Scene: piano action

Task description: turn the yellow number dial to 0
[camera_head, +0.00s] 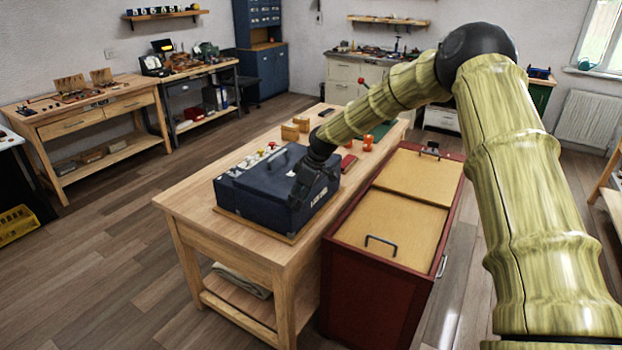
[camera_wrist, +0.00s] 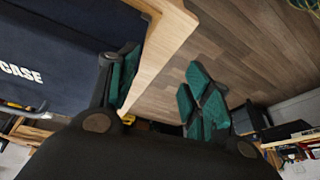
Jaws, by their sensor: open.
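A dark blue case (camera_head: 262,190) stands on the wooden workbench (camera_head: 190,200) in the head view. A row of small coloured knobs (camera_head: 260,153) shows along its far left side, too small for me to tell the yellow number dial or its reading. My gripper (camera_head: 308,186) is at the right end of the case and hides part of it. In the wrist view the teal-padded fingers of my gripper (camera_wrist: 162,75) are spread apart with nothing between them. The case (camera_wrist: 50,50) with the lettering "CASE" lies to their left. No dial shows there.
A red cabinet with a tan top (camera_head: 390,235) stands right of the workbench. Wooden blocks (camera_head: 291,130) and an orange object (camera_head: 368,143) are on the bench beyond the case. In the wrist view the bench edge (camera_wrist: 160,45) and open wooden floor (camera_wrist: 235,45) lie past the fingers.

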